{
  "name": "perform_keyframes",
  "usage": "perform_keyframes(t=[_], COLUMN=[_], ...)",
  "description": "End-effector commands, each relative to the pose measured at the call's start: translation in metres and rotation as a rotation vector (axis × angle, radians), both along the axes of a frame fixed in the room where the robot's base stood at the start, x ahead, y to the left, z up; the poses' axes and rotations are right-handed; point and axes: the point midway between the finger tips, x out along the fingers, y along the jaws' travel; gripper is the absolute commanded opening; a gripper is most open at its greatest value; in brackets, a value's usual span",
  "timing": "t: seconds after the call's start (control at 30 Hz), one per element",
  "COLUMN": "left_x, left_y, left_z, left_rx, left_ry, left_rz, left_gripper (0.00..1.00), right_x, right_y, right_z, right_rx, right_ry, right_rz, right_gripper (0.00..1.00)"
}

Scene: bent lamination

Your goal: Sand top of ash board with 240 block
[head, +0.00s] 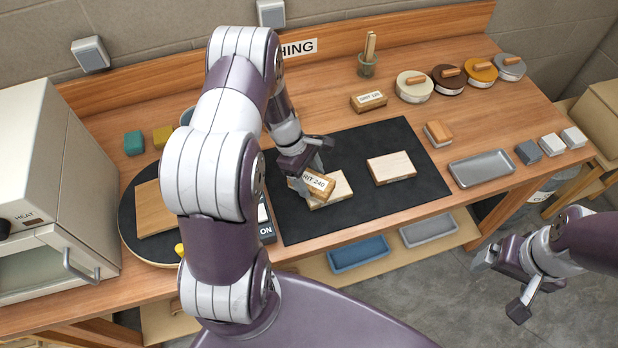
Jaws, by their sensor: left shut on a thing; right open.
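My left gripper (310,170) is shut on a wooden sanding block labelled 240 (317,184). The block is at the top of a pale board (332,192) on the black mat (330,142); I cannot tell whether they touch. The gripper and block hide part of this board. A second pale board (391,168) lies on the mat to the right. Neither board carries a readable label, so I cannot tell which is ash. My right gripper (505,285) is open and empty, off the bench's front edge at the lower right.
Another labelled block (369,102) lies behind the mat. A grey tray (482,168), a wood-topped block (438,133) and several lidded tins (414,87) stand right. A white oven (50,190) and a round black plate (130,225) stand left.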

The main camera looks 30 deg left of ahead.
Motion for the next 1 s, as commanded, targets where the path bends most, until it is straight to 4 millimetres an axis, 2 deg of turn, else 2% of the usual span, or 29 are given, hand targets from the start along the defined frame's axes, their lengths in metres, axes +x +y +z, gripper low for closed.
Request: perform_keyframes(t=[0.03,0.5,1.0], left_x=[0.001,0.002,0.002], left_y=[0.0,0.001,0.001], left_z=[0.009,0.05,0.052], left_rx=[0.0,0.0,0.0], left_ry=[-0.001,0.0,0.0], left_rz=[-0.001,-0.008,-0.009], left_gripper=[0.43,0.43,0.43], right_x=[0.0,0.0,0.0], right_y=[0.0,0.0,0.0], right_z=[0.008,0.043,0.045], right_rx=[0.0,0.0,0.0], right_ry=[0.0,0.001,0.001], right_rz=[0.0,0.0,0.0], right_gripper=[0.88,0.88,0.88])
